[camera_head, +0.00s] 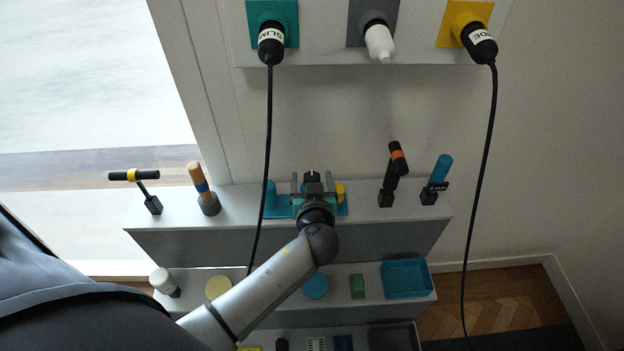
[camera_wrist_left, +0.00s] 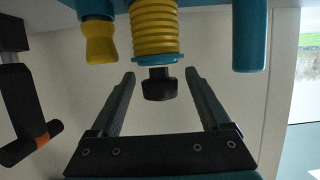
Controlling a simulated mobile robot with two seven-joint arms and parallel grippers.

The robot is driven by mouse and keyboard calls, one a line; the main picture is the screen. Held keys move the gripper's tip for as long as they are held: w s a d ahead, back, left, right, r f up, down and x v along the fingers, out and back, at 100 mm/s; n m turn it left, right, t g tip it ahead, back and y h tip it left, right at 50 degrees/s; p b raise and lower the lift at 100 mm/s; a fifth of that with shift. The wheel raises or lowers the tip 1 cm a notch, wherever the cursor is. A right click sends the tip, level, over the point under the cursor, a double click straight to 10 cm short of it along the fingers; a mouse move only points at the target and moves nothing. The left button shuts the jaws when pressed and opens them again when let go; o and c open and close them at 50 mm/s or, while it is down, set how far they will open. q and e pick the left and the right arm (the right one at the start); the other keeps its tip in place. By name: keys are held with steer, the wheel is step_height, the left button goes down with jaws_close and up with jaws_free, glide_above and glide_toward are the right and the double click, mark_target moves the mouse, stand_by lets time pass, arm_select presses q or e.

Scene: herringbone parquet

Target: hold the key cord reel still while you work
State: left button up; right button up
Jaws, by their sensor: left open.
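What looks like the key cord reel is a yellow ribbed drum (camera_wrist_left: 155,30) with a teal rim and a black knob (camera_wrist_left: 159,85) in the left wrist view. It belongs to a teal stand (camera_head: 275,211) on the top shelf; in the head view my arm and gripper hide most of it. My left gripper (camera_head: 313,184) is at the stand. In the wrist view its open fingers (camera_wrist_left: 160,74) lie either side of the knob, with gaps showing on both sides. A small yellow handle (camera_head: 340,192) stands beside the reel. My right gripper is out of view.
An orange-banded black tool (camera_head: 394,170) and a teal-handled tool (camera_head: 440,172) stand right on the top shelf (camera_head: 240,190). A wooden-handled tool (camera_head: 203,186) and a hammer-like tool (camera_head: 140,182) stand left. Two black cords (camera_head: 268,140) (camera_head: 488,150) hang from plugs above.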

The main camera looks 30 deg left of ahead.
arm_select(q)
jaws_close()
stand_by(0.5)
stand_by(0.3)
steer(key=c, duration=0.7)
jaws_free()
jaws_close()
steer(key=shift+f, duration=0.1)
